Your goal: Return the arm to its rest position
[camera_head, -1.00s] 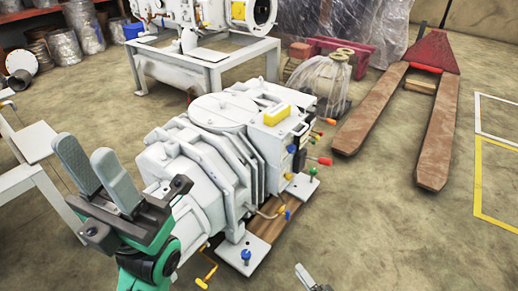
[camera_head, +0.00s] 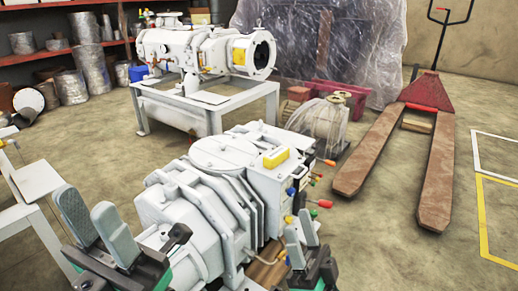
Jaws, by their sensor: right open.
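My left gripper (camera_head: 87,202) is at the lower left of the head view, with its two grey fingers pointing up and a gap between them. It is open and empty. My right gripper (camera_head: 299,224) is at the bottom centre, fingers up, open and empty. A white screw vacuum machine (camera_head: 212,195) stands between the grippers in the picture, partly hidden by both. The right gripper overlaps the machine's lower right part in the picture; I cannot tell whether they touch.
A second white machine (camera_head: 200,48) stands on a white frame (camera_head: 222,104) behind. A red pallet jack (camera_head: 435,165) and a plastic-wrapped object (camera_head: 318,122) are at the right. A white stand (camera_head: 38,182) is at the left. The floor at the right front is clear.

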